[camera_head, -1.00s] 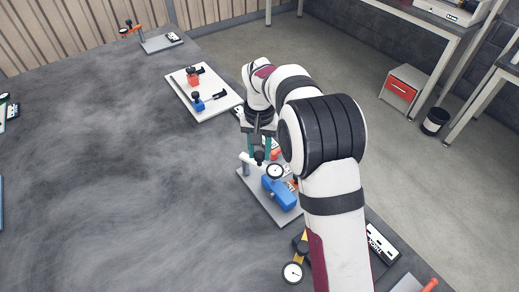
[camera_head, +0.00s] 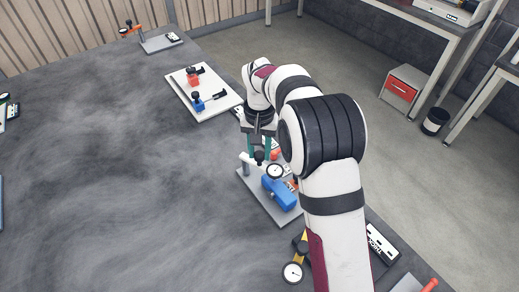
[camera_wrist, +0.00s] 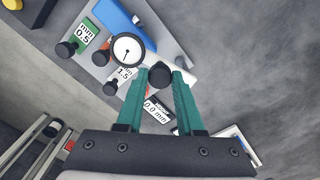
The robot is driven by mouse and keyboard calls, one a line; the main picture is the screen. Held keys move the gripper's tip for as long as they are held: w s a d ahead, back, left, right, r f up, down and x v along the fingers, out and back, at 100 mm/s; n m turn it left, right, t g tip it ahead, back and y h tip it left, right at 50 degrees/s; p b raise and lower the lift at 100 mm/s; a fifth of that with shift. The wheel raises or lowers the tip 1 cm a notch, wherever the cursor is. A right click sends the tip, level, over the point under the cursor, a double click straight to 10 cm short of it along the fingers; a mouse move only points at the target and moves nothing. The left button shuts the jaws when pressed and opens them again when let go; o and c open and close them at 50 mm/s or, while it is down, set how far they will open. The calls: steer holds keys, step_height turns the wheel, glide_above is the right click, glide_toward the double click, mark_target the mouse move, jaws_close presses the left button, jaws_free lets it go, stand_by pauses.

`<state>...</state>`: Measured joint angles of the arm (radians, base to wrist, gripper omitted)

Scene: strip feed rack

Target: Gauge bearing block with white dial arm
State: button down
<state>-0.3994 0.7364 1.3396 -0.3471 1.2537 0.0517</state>
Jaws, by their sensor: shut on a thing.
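The white dial arm (camera_head: 250,161) carries a round white dial (camera_head: 275,171) with a black rim, and the dial also shows in the wrist view (camera_wrist: 127,50). The dial sits over or beside the blue bearing block (camera_head: 279,193), on a grey base plate (camera_head: 262,207). My gripper (camera_wrist: 160,80) has teal fingers. It is shut on a black knob (camera_wrist: 160,73) next to the dial. In the head view the knob (camera_head: 259,156) shows by the arm, and my arm partly hides the fingers and the plate's far side.
In the wrist view, labels read mm 0.5 (camera_wrist: 85,36), 1.5 (camera_wrist: 124,73) and 0.0 mm (camera_wrist: 157,108), with black-topped pegs nearby. A white board (camera_head: 210,113) with red and blue blocks lies behind. A second dial (camera_head: 292,272) lies in front.

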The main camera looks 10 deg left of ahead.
stand_by(0.3)
steer(key=s+a+m, duration=0.2)
steer(key=a+m, duration=0.4)
steer(key=m, duration=1.2)
steer(key=shift+s+a, duration=0.15)
steer(key=shift+a, duration=0.2)
stand_by(0.4)
steer(key=c, duration=0.5)
jaws_free()
